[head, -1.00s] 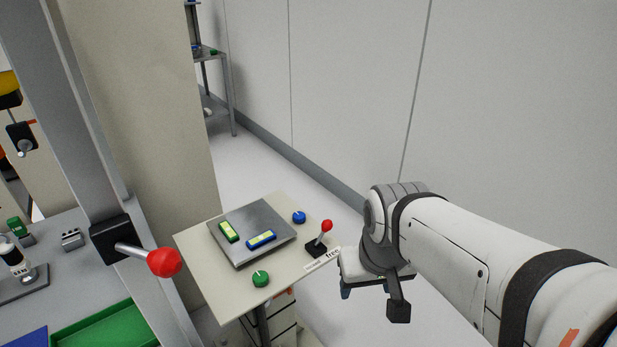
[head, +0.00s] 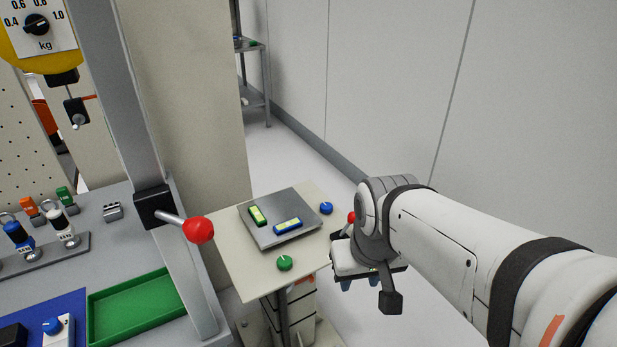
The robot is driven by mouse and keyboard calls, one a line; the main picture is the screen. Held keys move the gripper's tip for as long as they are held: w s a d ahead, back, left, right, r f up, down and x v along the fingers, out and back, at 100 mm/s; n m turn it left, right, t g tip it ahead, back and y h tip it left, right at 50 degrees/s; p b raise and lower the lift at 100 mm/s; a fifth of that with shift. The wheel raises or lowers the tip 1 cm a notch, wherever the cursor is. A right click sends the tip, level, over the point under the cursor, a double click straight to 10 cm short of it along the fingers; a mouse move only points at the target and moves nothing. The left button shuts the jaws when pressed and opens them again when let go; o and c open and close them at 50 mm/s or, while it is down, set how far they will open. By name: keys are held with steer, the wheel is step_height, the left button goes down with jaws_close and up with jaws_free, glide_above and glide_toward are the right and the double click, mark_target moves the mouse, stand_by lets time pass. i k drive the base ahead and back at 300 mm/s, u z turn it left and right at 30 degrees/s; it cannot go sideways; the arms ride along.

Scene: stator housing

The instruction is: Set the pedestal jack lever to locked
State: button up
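The pedestal (head: 238,262) is a beige-topped stand at the centre. The jack lever's red knob (head: 351,217) shows at its right edge, just left of my arm's wrist. My arm hides the lever's base and most of its label, so its setting cannot be read now. My gripper (head: 359,285) points down just right of the pedestal top, beside the lever.
A steel plate (head: 277,233) on the pedestal carries a green block (head: 257,216) and a blue block (head: 288,226). Green (head: 285,263) and blue (head: 326,208) knobs sit beside it. A larger red-knobbed lever (head: 198,229) sticks out from the bench post at left. Floor is clear behind.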

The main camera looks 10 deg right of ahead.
mark_target(351, 217)
steer(key=u, duration=0.25)
steer(key=k, duration=0.95)
steer(key=z, duration=0.65)
steer(key=i, duration=1)
